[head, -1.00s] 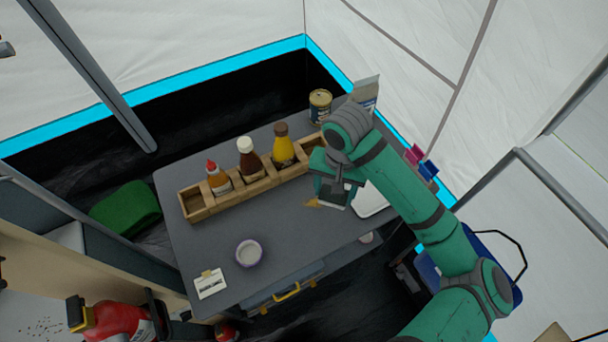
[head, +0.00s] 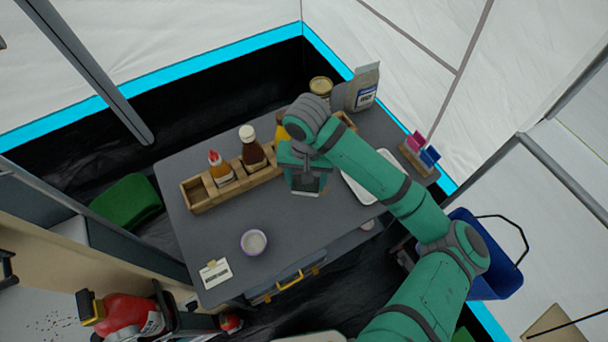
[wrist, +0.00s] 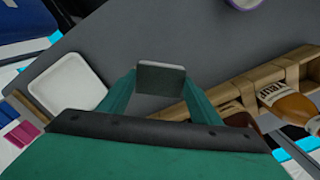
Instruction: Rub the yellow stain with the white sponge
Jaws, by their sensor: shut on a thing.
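My gripper (head: 306,185) is low over the grey table in the head view, just in front of the wooden condiment rack. In the head view only a thin pale edge of the sponge (head: 304,193) shows below the fingers. I cannot tell for sure whether it touches the tabletop. The yellow stain is not visible in either view now; it may be under the sponge or the gripper.
The wooden rack (head: 197,197) with sauce bottles stands close behind my gripper. A white tray (head: 358,187) lies to the right, partly behind my arm. A purple-rimmed bowl (head: 254,242) and a card (head: 215,273) are at front left. The table (head: 290,225) between is clear.

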